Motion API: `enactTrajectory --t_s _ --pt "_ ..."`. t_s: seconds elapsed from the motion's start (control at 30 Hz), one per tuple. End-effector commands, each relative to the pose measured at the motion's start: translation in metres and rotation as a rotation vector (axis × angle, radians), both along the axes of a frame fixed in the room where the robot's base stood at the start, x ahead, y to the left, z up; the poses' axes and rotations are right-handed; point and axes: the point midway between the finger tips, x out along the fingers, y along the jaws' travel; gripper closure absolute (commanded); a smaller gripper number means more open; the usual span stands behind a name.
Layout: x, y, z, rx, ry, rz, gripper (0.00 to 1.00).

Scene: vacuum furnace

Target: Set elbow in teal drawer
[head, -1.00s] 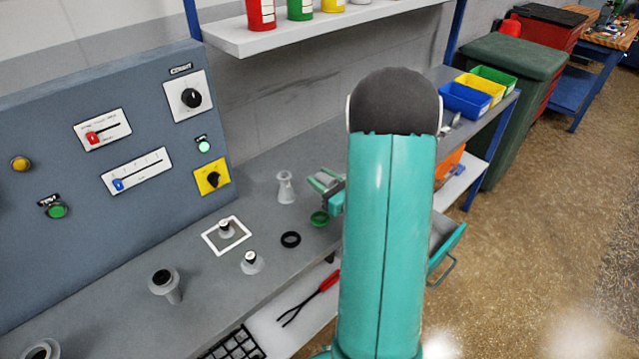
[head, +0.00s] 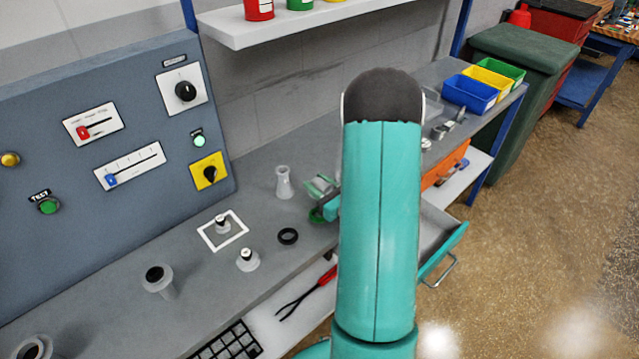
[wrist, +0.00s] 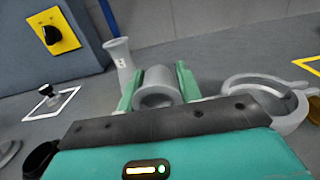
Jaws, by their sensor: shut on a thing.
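My gripper (wrist: 158,88) has two green fingers. They are shut on a grey pipe fitting (wrist: 156,84), which looks like the elbow; its round open end faces the wrist camera. In the head view my gripper (head: 324,195) is small, over the bench and partly hidden by my arm, and the fitting is hard to make out there. The teal drawer (head: 443,254) stands pulled out below the bench's front edge, right of my arm. Its grey inside shows partly and my arm hides its left part. The gripper is left of the drawer and apart from it.
A flared grey fitting (head: 284,183), a black ring (head: 288,236) and small fittings stand on the bench. A grey clamp ring (wrist: 268,98) lies right of the gripper. A control panel (head: 110,150) rises at left. Blue, yellow and green bins (head: 470,93) stand at the far end.

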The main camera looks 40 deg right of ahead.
Motion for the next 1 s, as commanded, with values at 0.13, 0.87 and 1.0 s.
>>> enactTrajectory --t_s 0.13,0.87,1.0 --pt "0.0 0.0 0.0 0.0 0.0 -0.001 0.43" --pt "-0.068 -0.005 0.002 0.001 0.002 -0.006 0.43" --pt "-0.095 -0.005 0.002 0.001 0.001 -0.005 0.43"
